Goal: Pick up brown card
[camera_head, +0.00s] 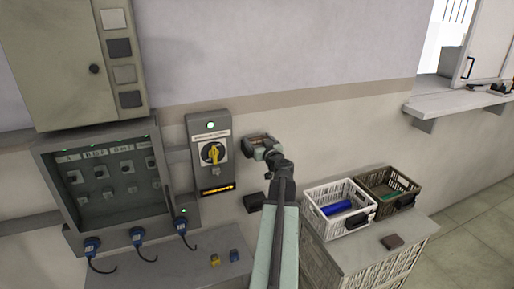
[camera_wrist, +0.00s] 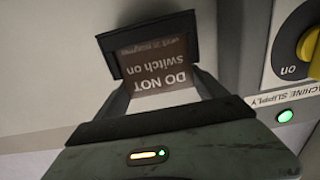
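The brown card (camera_wrist: 160,72), with upside-down white lettering reading "DO NOT switch on", shows in the wrist view. Its far end is in a dark holder (camera_wrist: 108,42) on the pale wall. My gripper (camera_wrist: 161,78) has its fingers spread, one beside each side edge of the card. I cannot tell whether they touch it. In the head view my gripper (camera_head: 257,143) is at the wall, right of the grey switch panel. My gripper hides most of the card and its surroundings there.
The grey switch panel (camera_head: 196,130) with a yellow rotary knob (camera_head: 214,154) is close on the left. A small dark box (camera_head: 254,202) is on the wall below my gripper. A white crate (camera_head: 318,211) and a brown crate (camera_head: 406,205) stand on a cabinet (camera_head: 350,255) at right.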

